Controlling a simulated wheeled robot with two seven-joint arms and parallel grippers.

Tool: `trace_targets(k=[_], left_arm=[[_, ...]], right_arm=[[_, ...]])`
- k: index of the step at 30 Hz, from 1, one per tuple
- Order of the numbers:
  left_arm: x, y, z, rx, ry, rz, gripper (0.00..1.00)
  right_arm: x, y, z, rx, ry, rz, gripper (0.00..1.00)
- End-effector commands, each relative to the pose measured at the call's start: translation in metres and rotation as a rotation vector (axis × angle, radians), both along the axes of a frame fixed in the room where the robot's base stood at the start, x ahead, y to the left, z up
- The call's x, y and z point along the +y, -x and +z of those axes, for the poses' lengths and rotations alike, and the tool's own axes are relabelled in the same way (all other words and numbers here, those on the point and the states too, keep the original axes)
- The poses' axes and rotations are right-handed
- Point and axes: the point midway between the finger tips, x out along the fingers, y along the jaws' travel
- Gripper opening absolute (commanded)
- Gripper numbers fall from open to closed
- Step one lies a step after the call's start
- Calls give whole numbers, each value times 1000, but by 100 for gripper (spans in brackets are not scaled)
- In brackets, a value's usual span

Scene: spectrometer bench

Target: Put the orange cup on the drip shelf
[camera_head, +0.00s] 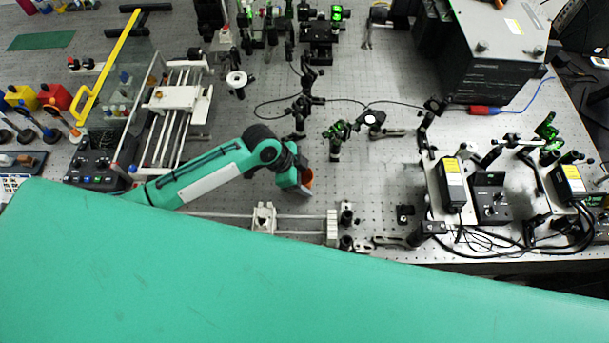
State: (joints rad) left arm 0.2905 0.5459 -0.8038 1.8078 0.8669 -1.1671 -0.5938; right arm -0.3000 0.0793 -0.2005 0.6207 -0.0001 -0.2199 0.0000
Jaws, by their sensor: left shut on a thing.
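I cannot tell for sure which thing is the drip shelf. My right gripper is not in view.
Posts with optics (336,137) stand just beyond the gripper. A rail with a white block (264,217) lies in front. A dark box (490,60) is at the back right. The bench's near edge is partly hidden.

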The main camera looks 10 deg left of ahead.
Motion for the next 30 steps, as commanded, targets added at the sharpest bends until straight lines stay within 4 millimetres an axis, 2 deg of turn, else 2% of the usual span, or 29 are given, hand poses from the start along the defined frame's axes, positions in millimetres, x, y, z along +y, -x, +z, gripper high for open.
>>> trace_targets(k=[8, 9, 12, 23, 26, 30], left_arm=[[0, 0, -3, 0, 0, 0, 35], [0, 0, -3, 0, 0, 0, 61], [0, 0, -3, 0, 0, 0, 79], [1, 0, 2, -1, 1, 0, 79], [8, 0, 11, -4, -1, 1, 79], [21, 3, 33, -6, -1, 0, 79]], right_arm=[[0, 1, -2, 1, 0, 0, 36], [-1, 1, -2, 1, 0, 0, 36], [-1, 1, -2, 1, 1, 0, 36], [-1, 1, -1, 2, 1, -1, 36], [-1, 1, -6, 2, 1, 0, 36], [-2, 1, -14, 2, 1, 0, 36]])
